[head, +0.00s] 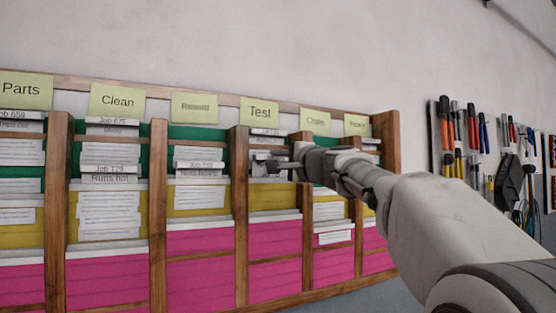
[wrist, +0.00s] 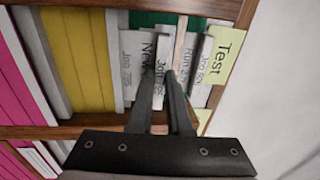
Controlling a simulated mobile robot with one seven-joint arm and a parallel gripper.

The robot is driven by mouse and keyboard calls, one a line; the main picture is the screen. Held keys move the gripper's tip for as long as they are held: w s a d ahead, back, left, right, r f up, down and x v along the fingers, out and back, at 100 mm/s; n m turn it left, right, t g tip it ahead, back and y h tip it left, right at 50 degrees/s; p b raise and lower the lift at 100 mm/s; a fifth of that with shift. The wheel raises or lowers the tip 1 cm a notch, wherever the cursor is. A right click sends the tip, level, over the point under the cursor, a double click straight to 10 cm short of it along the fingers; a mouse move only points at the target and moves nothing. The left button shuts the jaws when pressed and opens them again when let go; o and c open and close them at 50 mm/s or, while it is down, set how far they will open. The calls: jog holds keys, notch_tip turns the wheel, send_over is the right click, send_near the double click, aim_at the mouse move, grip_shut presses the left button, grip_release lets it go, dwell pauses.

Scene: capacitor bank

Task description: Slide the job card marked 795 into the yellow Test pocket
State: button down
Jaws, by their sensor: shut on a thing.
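My gripper (wrist: 175,75) is at the Test column of the rack, also seen in the head view (head: 284,163). Its fingers are close together on a pale job card (wrist: 160,62) whose print seems to read "Job 79…" and "New…"; the last figure is unclear. The card is at the upper, green part of the column, among other cards. The yellow Test pocket (head: 272,202) is below the gripper in the head view; in the wrist view it is left of the fingers (wrist: 88,60). The Test label (head: 260,110) is above. My fingers hide part of the card.
Another card (wrist: 204,65) stands close to the fingers on the Test label side. Wooden dividers (head: 241,190) bound the column. A pink pocket (head: 274,245) lies below the yellow one. Clean cards (head: 110,175) fill a column at left. Tools (head: 460,130) hang at right.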

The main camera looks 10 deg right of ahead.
jog(key=shift+f+b, duration=0.8)
jog(key=shift+f, duration=0.05)
jog(key=c, duration=0.8)
grip_release()
